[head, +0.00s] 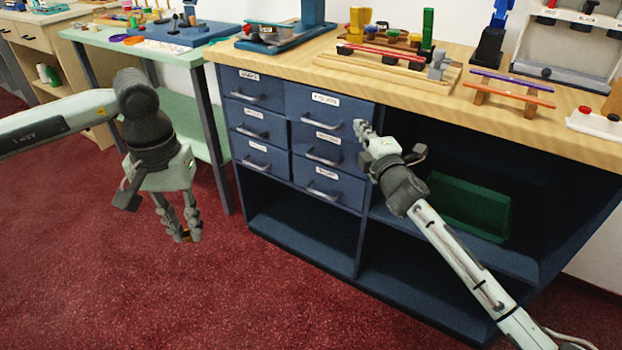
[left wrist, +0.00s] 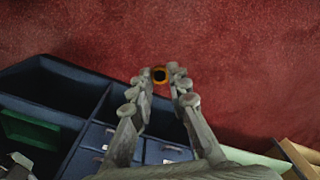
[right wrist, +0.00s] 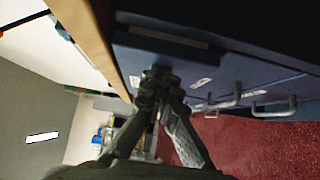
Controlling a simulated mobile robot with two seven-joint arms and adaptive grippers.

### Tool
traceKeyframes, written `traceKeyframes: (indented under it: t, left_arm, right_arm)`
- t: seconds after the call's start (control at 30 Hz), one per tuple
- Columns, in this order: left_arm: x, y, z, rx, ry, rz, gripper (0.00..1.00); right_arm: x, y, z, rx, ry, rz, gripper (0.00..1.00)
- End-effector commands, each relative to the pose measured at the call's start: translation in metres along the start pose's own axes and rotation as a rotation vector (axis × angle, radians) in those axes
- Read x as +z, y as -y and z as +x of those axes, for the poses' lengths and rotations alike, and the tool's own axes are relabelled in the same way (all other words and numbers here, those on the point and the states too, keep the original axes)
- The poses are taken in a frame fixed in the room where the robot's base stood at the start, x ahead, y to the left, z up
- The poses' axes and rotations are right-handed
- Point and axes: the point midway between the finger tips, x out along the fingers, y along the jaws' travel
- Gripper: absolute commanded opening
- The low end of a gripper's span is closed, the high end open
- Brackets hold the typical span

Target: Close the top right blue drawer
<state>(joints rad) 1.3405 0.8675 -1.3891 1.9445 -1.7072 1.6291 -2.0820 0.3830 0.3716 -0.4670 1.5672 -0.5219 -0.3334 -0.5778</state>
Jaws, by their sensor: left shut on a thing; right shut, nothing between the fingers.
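The top right blue drawer (head: 300,100) is in the cabinet's right drawer column, under the wooden top. It has a white label and a grey bar handle, and how far it stands out is hard to tell. My right gripper (head: 361,128) is shut and empty, its fingertips at the right side of this drawer's front. In the right wrist view the shut fingertips (right wrist: 157,72) are close to a blue drawer panel (right wrist: 140,62); contact is unclear. My left gripper (head: 188,236) hangs over the red floor, shut on a small orange ring with a dark middle (left wrist: 159,75).
Several other closed-looking drawers (head: 250,112) with handles sit beside and below. Open shelves with a green bin (head: 470,205) lie to the right. The wooden top (head: 300,66) carries toys and racks. A pale green table (head: 190,58) stands left. The red carpet (head: 110,270) in front is clear.

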Motion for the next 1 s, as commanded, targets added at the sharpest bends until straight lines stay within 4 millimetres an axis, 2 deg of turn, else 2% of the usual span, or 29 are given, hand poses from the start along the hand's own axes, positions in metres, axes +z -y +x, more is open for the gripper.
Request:
traceKeyframes:
  t: [0.1, 0.3, 1.0]
  left_arm:
    - [0.000, 0.000, 0.001, 0.000, 0.000, 0.000, 0.09]
    - [0.000, 0.000, 0.001, 0.000, 0.000, 0.000, 0.09]
    - [0.000, 0.000, -0.001, 0.000, 0.000, 0.000, 0.09]
  right_arm:
    - [0.011, 0.000, 0.011, 0.001, 0.001, -0.001, 0.00]
    - [0.019, 0.000, 0.019, 0.000, 0.001, 0.000, 0.00]
    - [0.025, -0.003, 0.021, 0.002, 0.008, -0.002, 0.00]
